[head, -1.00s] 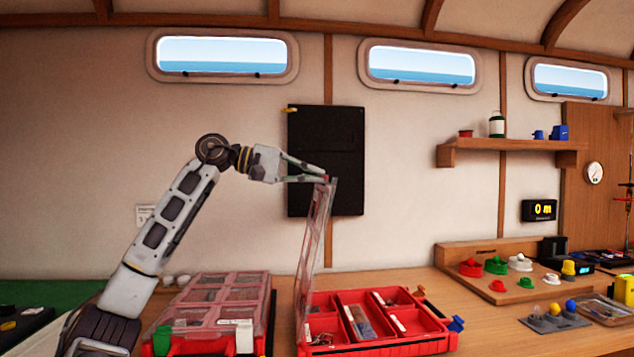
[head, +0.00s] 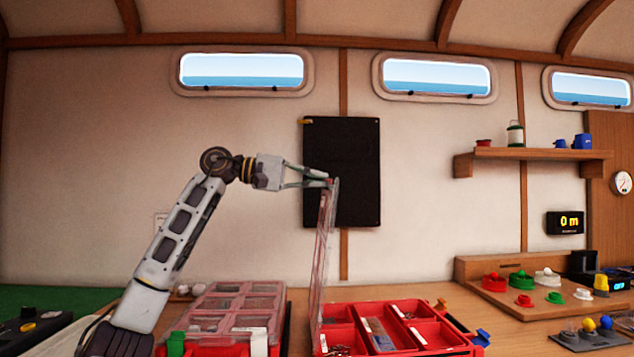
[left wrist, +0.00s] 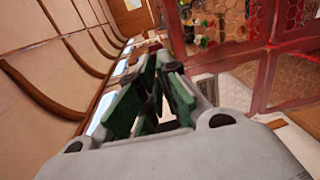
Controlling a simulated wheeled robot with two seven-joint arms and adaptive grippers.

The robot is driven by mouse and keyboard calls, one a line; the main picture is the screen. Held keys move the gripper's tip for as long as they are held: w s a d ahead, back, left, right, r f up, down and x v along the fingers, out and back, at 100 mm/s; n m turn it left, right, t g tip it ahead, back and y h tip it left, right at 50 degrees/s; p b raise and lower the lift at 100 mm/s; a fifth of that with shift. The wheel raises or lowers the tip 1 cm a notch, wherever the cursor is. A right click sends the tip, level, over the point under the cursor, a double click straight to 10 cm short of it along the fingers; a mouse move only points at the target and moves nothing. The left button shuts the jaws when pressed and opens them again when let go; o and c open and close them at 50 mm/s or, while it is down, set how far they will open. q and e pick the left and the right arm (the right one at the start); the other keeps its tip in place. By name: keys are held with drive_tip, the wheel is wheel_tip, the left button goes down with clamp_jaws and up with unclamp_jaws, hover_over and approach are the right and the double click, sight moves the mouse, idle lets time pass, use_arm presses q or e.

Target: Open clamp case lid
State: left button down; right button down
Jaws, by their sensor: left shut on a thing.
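The clamp case (head: 403,311) is a red divided box standing on the bench at the lower middle of the head view. Its clear, red-framed lid (head: 322,270) stands about upright at the case's left side. Several compartments show, with small parts and white labels in them. My left gripper (head: 326,180) is shut on the lid's top edge. In the left wrist view, the green-padded fingers (left wrist: 155,92) are close together, and the lid's clear panels (left wrist: 262,80) fill the right side. The exact contact is hard to see there. My right gripper is not in view.
A second red case with its clear lid down (head: 235,307) stands just left of the open one. A black wall panel (head: 342,170) is behind the gripper. A wooden stand with coloured knobs (head: 520,295) is at the right.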

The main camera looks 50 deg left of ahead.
use_arm(q)
drive_tip(key=c, duration=1.6)
unclamp_jaws()
drive_tip(key=shift+c, duration=0.2)
drive_tip(key=shift+s+a, duration=0.1)
drive_tip(key=shift+a, duration=0.05)
drive_tip(key=v, duration=1.1)
drive_tip(key=shift+s+a, duration=0.2)
drive_tip(key=shift+s, duration=0.05)
